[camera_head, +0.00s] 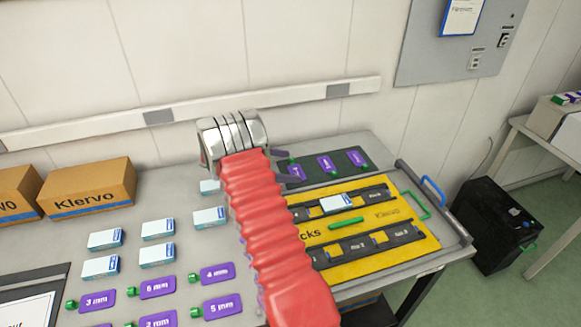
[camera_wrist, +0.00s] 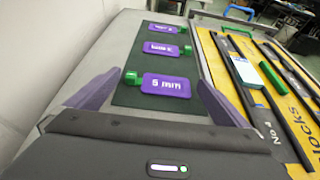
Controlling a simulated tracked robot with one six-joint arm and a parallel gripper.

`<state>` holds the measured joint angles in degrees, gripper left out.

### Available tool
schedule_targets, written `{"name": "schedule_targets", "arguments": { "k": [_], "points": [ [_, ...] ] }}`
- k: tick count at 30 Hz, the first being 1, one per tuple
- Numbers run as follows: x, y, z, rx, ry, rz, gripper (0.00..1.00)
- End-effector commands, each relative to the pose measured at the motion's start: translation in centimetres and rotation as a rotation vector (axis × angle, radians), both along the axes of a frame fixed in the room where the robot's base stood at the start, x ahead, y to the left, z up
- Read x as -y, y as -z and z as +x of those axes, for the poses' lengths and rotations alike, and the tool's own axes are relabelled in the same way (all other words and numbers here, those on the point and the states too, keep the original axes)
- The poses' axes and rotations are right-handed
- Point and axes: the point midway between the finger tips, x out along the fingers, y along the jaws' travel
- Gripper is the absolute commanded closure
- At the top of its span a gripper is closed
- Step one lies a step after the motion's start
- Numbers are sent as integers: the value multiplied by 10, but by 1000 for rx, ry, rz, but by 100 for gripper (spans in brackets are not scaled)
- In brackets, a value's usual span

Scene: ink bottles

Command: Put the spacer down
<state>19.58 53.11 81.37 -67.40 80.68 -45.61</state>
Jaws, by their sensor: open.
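My gripper (camera_wrist: 160,80) is open, with its purple fingers apart on either side of a purple spacer (camera_wrist: 167,84) whose label looks like 5 mm. This spacer has a green end and lies flat on a dark green mat (camera_wrist: 130,98). Two more purple spacers lie farther up the mat, one in the middle (camera_wrist: 162,48) and one at the far end (camera_wrist: 165,29). In the head view the mat (camera_head: 313,183) holds three spacers. There my red-sleeved arm hides most of the gripper; only a bit of finger shows beside the mat.
A yellow board (camera_head: 375,250) with dark rails lies right of my arm, bearing a white box (camera_head: 338,204) and a green bar (camera_head: 346,223). More purple spacers, such as one marked 4 mm (camera_head: 215,273), and several white boxes lie left. A cardboard box (camera_head: 90,188) stands behind.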

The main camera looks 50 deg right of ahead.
Motion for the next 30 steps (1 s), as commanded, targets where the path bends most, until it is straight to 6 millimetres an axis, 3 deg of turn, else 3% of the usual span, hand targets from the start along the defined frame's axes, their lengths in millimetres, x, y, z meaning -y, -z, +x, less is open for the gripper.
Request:
{"name": "schedule_targets", "arguments": {
  "k": [18, 30],
  "points": [
    [-79, -37, 44, 0, -1, 0, 0],
    [-85, -41, 47, -1, 1, -1, 0]
  ]
}}
